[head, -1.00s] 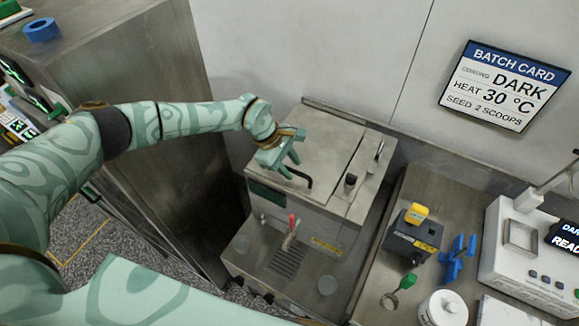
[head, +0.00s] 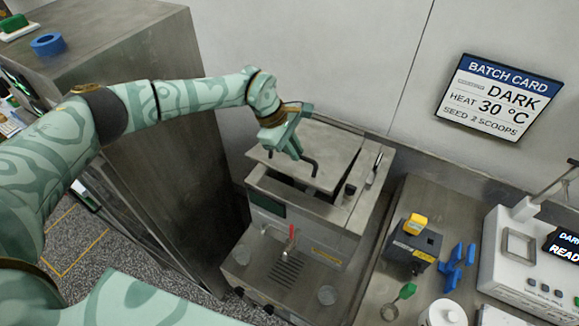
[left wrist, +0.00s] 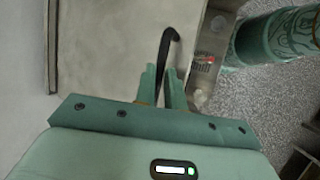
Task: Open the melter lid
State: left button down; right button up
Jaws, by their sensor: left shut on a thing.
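The melter (head: 345,221) is a steel box against the wall. Its flat steel lid (head: 325,150) is raised at the front edge and tilted up towards the back, with a dark gap showing beneath it. A black bent handle (head: 313,166) sits at the lid's front. My left gripper (head: 297,155) is at the handle and shut on it. In the left wrist view the handle (left wrist: 165,50) runs between the two fingers, with the lid's plain surface (left wrist: 110,50) beside it. The inside of the melter is mostly hidden. My right gripper is not in view.
A red-handled tap (head: 290,240) is on the melter's front above a drip grate. To the right stand a dark box with a yellow top (head: 413,245), blue pieces (head: 455,262) and a white machine (head: 525,255). A tall steel cabinet (head: 150,120) stands at left.

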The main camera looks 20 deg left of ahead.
pick_arm(q)
jog(key=w+d+r+b, duration=0.1)
jog(key=w+r+b, duration=0.2)
jog(key=w+r, duration=0.3)
notch_tip(320, 180, up, 3)
jog(key=shift+w+f, duration=0.15)
jog(key=shift+w, duration=0.05)
